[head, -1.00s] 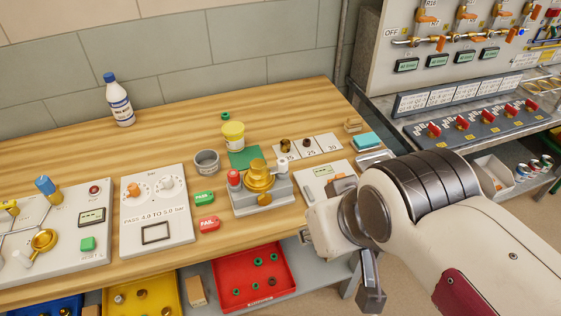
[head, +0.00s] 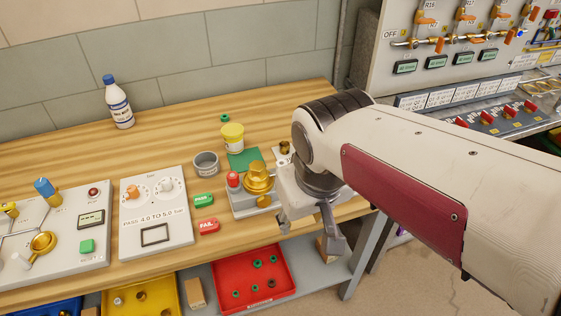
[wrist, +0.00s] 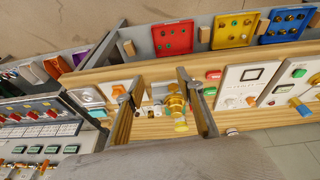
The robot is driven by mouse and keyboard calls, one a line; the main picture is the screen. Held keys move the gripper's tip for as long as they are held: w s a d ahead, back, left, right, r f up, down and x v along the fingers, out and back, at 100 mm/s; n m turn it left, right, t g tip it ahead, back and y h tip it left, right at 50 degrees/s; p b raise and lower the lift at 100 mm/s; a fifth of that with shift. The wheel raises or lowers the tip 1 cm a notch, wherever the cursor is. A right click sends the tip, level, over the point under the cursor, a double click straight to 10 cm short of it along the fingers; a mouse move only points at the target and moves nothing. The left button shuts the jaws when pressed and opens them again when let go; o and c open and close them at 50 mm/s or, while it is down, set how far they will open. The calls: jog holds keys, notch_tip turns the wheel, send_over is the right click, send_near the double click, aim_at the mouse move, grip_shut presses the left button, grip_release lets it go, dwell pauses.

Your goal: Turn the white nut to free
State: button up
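A white knob-like piece (head: 166,185), which looks like the white nut, sits on the upper right of a white dial panel (head: 150,245), beside an orange one (head: 134,190). It also shows small in the wrist view (wrist: 229,102). My gripper (head: 308,226) is over the front of the bench, right of the panel and just right of a brass fitting (head: 258,178). In the wrist view the two fingers of my gripper (wrist: 158,77) stand wide apart with nothing gripped. The brass fitting (wrist: 176,104) appears between them, with no contact visible.
Green PASS (head: 203,199) and red FAIL (head: 209,226) blocks lie between panel and fitting. A grey cup (head: 206,163) and yellow tub (head: 233,137) stand behind. A red tray (head: 232,302) is below. My arm hides the bench's right part.

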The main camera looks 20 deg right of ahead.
jog(key=w+f+m+g+h, duration=0.1)
jog(key=w+f+m, duration=0.1)
jog(key=w, duration=0.6)
jog(key=w+f+m+h, duration=0.1)
jog(key=w+f+m, duration=0.15)
jog(key=w, duration=0.45)
jog(key=m+t, duration=0.1)
jog(key=m, duration=0.4)
send_near(281, 163)
jog(key=shift+w+a+f+h, duration=0.15)
jog(key=shift+f+h, duration=0.25)
jog(key=shift+f, duration=0.3)
jog(key=shift+f, duration=0.1)
jog(key=shift+x, duration=3.85)
grip_shut()
